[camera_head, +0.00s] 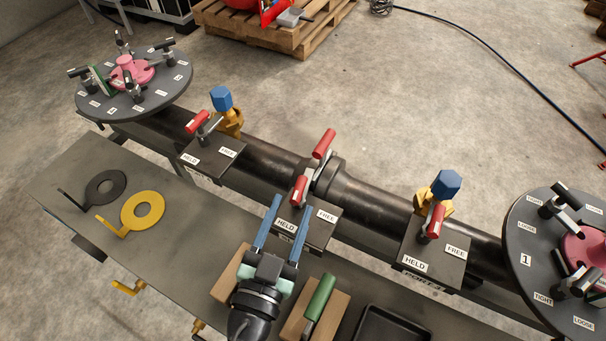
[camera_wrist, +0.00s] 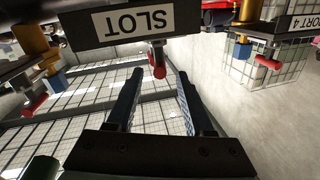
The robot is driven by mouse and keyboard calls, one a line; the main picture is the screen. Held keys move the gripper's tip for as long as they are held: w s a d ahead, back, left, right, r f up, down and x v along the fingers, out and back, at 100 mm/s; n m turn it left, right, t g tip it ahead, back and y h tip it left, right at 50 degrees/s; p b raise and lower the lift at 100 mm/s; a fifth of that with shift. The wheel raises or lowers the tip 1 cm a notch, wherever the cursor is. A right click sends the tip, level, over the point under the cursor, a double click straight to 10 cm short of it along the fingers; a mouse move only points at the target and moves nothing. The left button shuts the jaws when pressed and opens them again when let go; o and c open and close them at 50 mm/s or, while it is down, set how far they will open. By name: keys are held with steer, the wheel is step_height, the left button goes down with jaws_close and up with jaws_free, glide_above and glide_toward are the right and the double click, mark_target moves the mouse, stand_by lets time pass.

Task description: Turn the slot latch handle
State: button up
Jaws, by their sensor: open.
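The slot latch handle (camera_head: 299,188) is a red grip on the middle plate (camera_head: 318,232), at the side of its HELD label. The FREE label lies to its right. My gripper (camera_head: 291,203) is open, its two blue fingers pointing up towards this handle. In the wrist view, a red handle end (camera_wrist: 159,72) shows between the fingertips of my gripper (camera_wrist: 160,74), beneath an upside-down SLOT sign (camera_wrist: 146,20). The fingers appear apart from it, with a gap on both sides. Whether the fingertips reach its depth is hard to tell.
Another red handle (camera_head: 324,143) stands just behind on the dark pipe (camera_head: 375,198). Similar latch plates sit left (camera_head: 212,155) and right (camera_head: 434,262), with blue-topped yellow fittings. A green-handled tool (camera_head: 320,297) lies on the bench near my gripper. A round flange (camera_head: 525,235) is at far right.

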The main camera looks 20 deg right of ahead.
mark_target(303, 176)
steer(key=p+x, duration=0.1)
steer(key=x, duration=0.6)
steer(key=shift+w+d, duration=0.25)
jaws_close()
stand_by(1.1)
